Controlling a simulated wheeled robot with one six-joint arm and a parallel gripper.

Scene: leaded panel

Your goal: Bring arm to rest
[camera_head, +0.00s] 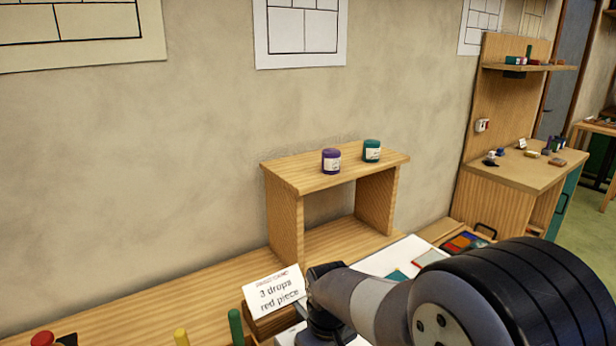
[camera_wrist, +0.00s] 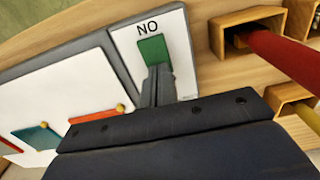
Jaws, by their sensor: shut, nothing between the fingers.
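My gripper (camera_wrist: 157,82) is shut and empty in the wrist view. Its fingertips show just below a green square (camera_wrist: 152,50) that lies on a white card marked "NO" (camera_wrist: 122,42); I cannot tell whether they touch it. In the head view my arm reaches in from the lower right, and its dark end is beside a white sign (camera_head: 274,291) reading "3 drops red piece". The fingers cannot be made out there.
A white panel (camera_wrist: 62,88) with teal and red pieces lies left of the card. Wooden holders carry red (camera_wrist: 285,60) and yellow sticks at right. A small wooden shelf (camera_head: 290,181) bears purple (camera_head: 331,161) and teal (camera_head: 372,151) jars against the wall.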

